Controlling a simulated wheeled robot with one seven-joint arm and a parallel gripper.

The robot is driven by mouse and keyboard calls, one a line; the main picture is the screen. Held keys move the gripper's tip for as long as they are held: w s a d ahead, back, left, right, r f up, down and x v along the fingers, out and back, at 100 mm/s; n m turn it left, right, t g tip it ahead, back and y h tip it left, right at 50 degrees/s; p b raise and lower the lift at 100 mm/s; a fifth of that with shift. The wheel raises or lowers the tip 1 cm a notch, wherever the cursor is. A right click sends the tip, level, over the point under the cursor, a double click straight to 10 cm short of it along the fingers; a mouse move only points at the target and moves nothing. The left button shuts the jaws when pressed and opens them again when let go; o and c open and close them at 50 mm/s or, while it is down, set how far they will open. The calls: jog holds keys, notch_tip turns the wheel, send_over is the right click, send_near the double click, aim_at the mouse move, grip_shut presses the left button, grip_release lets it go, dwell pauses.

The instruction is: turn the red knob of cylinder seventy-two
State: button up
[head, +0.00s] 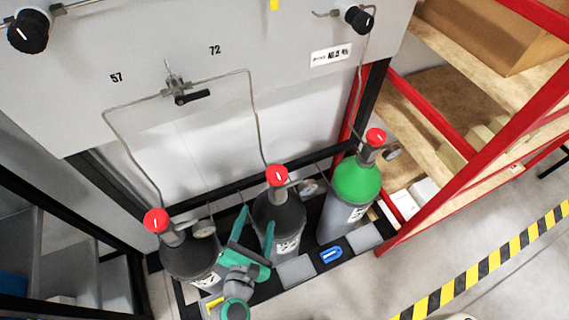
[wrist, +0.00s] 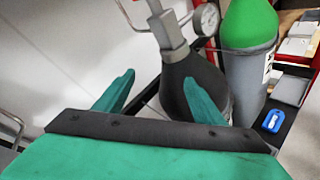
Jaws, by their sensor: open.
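Three gas cylinders stand in a row under a grey panel. The pipe beside the "72" label (head: 215,50) runs down to the middle cylinder (head: 283,212), which has a dark shoulder and a red knob (head: 277,175) on top. In the wrist view the middle cylinder (wrist: 178,78) shows behind my fingers with its grey valve stem (wrist: 166,28); its red knob is out of that view. My gripper (head: 257,225) is green, open and empty, below the knob and in front of the cylinder. Its spread fingers also show in the wrist view (wrist: 160,80).
The left cylinder (head: 190,260) has a red knob (head: 156,220); the green-topped cylinder (head: 355,185) has another (head: 376,137). A pressure gauge (wrist: 207,18) sticks out beside the middle valve. Red-framed shelving (head: 460,185) stands right. Floor is clear near the striped tape (head: 480,270).

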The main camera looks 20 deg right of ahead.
aim_at(282, 167)
jog(key=w+d+r+h, duration=0.1)
jog(key=r+h, duration=0.1)
jog(key=r, duration=0.1)
jog(key=d+r+n+g+h, duration=0.1)
jog(key=r+h, duration=0.1)
jog(key=r, duration=0.2)
jog(key=w+d+r+n+g+h, duration=0.1)
jog(key=r+h, duration=0.1)
jog(key=r, duration=0.2)
jog(key=shift+w+d+h, duration=0.2)
jog(key=shift+w+h, duration=0.1)
jog(key=shift+w, duration=0.05)
jog(key=x, duration=1)
jog(key=shift+w+d+f, duration=0.1)
jog(key=shift+d, duration=0.25)
jog(key=c, duration=1.1)
